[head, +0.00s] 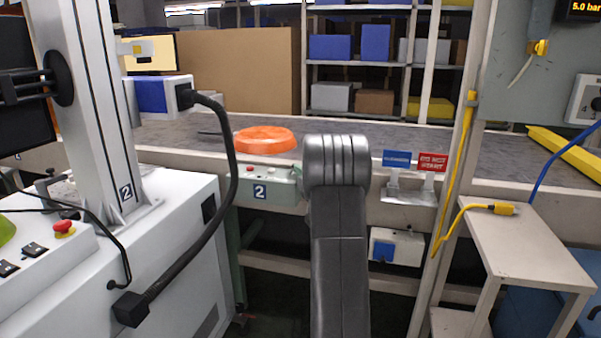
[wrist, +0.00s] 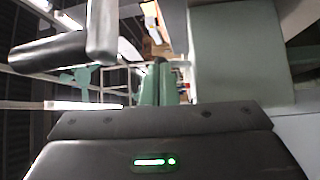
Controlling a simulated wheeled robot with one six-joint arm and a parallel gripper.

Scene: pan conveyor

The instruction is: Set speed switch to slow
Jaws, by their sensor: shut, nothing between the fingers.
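A pale green control box (head: 282,191) labelled 2 is mounted on the front of the conveyor, with small red and other controls on its top. I cannot make out which control is the speed switch or how it is set. My dark arm rises in the middle of the head view and covers the area just right of the box. My gripper is hidden there behind the arm. In the wrist view my gripper (wrist: 162,84) shows with its green fingers together and empty. I cannot tell whether it touches anything.
An orange pan (head: 265,139) lies on the grey conveyor (head: 400,134) behind the box. A white machine (head: 160,260) with a thick black cable stands at left. Signs (head: 397,159) and a beige side table (head: 520,250) are at right.

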